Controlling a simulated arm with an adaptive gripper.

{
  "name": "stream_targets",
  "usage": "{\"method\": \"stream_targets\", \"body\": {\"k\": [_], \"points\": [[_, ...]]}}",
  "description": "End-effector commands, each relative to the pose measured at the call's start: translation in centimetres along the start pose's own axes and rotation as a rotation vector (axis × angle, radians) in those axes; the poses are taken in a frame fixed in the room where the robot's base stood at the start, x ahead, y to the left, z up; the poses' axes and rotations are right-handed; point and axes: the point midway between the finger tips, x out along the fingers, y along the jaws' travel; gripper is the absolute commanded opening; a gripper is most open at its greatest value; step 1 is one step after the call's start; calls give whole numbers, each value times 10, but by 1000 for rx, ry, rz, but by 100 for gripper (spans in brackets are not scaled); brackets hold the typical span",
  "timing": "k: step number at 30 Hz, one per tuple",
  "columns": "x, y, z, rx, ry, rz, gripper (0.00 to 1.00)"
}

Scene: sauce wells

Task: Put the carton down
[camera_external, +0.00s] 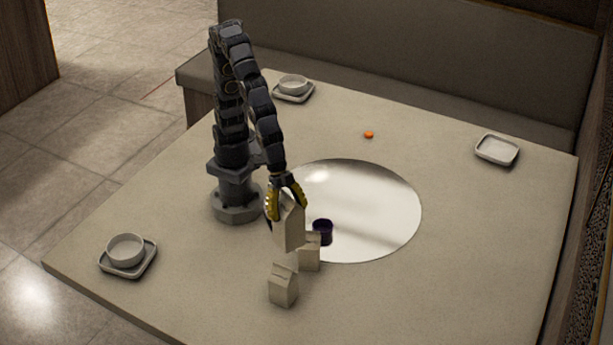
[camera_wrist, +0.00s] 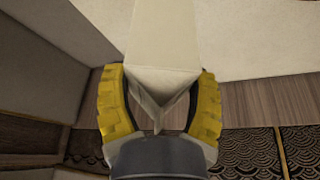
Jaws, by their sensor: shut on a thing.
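My gripper (camera_external: 286,197) has yellow fingers and is shut on a cream carton (camera_external: 290,228) with a gabled top. In the external view the held carton is upright near the left edge of the round mirror-like disc. Whether its base touches anything cannot be told. In the wrist view the carton (camera_wrist: 162,50) sits between the two yellow fingers of my gripper (camera_wrist: 160,112). Two similar cartons stand close by: one carton (camera_external: 309,254) just right of and below the held one, and another carton (camera_external: 283,287) nearer the camera.
A dark purple cup (camera_external: 323,231) stands on the shiny round disc (camera_external: 385,205), close to the cartons. A small orange thing (camera_external: 369,134) lies behind the disc. Bowls on saucers sit at the left (camera_external: 126,250) and back (camera_external: 293,86); an empty dish (camera_external: 497,149) is at right. The right tabletop (camera_external: 480,250) is clear.

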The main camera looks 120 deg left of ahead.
Motion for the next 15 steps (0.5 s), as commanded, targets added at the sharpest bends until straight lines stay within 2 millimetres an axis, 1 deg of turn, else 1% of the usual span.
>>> {"method": "stream_targets", "body": {"k": [1,3,6,9,13,14,15], "points": [[-3,22,5,59,3,24,28],[-6,45,13,121,3,50,28],[-10,70,24,192,3,80,28],[-14,89,33,246,4,102,28],[-18,108,43,303,4,126,28],[-15,109,46,306,2,127,28],[-7,107,48,302,-2,124,28]]}}
